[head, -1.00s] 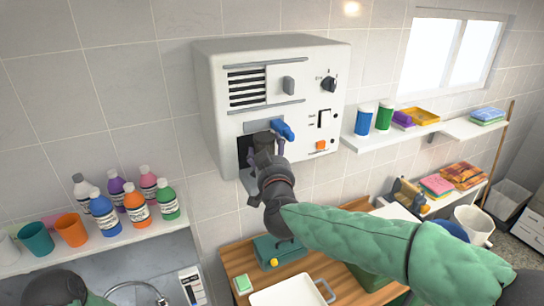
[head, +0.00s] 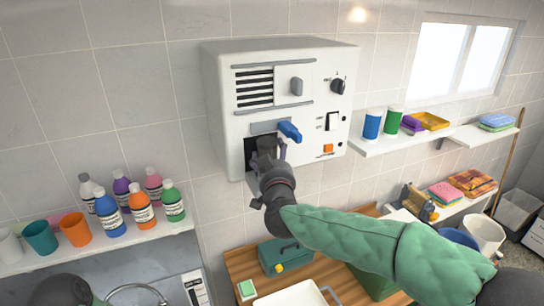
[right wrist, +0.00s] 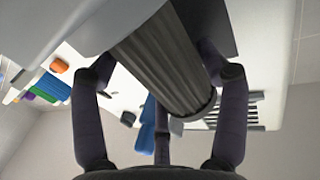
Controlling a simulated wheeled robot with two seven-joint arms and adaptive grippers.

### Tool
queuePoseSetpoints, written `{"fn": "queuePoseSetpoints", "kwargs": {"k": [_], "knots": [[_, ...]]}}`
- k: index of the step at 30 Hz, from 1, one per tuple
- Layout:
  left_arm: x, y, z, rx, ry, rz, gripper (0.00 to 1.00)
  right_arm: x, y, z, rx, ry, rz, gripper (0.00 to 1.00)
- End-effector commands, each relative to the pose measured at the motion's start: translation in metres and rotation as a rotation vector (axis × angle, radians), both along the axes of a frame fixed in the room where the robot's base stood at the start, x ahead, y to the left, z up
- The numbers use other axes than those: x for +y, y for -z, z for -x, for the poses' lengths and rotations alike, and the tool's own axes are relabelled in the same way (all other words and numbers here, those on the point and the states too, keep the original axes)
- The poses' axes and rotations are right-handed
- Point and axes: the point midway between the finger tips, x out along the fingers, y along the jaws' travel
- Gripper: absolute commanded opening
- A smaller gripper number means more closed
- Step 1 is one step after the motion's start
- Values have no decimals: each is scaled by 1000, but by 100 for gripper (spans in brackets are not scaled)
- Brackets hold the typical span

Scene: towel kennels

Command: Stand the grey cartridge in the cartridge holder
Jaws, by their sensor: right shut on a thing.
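The grey cartridge (right wrist: 165,58) is a dark ribbed cylinder with a rounded end, seen in the right wrist view. My right gripper (head: 268,152) is shut on it, with fingers on both sides. In the head view the gripper is at the dark opening (head: 250,159) low in the white wall unit (head: 225,95), under the blue lever (head: 289,131). The gripper mostly hides the cartridge there, so I cannot tell how far it sits inside the opening. I cannot make out the cartridge holder.
A wooden table (head: 240,264) below carries a green toolbox (head: 283,256) and a white tray (head: 295,296). A left shelf (head: 150,232) holds bottles and cups. Right of the unit, a wall shelf (head: 375,144) holds a blue and a green container.

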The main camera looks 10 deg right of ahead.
Motion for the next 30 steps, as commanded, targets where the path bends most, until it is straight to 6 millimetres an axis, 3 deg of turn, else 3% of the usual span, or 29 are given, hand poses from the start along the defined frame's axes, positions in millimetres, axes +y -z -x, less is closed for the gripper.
{"fn": "queuePoseSetpoints", "kwargs": {"k": [7, 8, 10, 23, 30], "knots": [[0, 0, 0, 0, 0, 0, 40, 0, -1, 0, -1, 1, 0, 39], [0, 0, 0, 0, 0, 0, 40, 0, -1, 0, -1, 1, 0, 83], [0, 0, 0, 0, 0, 0, 40, 0, -1, 0, -1, 1, 0, 100], [0, 0, 0, 0, 0, 0, 40, 0, 0, 1, 0, 0, 0, 100], [0, 0, 0, 0, 0, 0, 40, 3, -1, 24, -1, -1, 0, 100]]}}
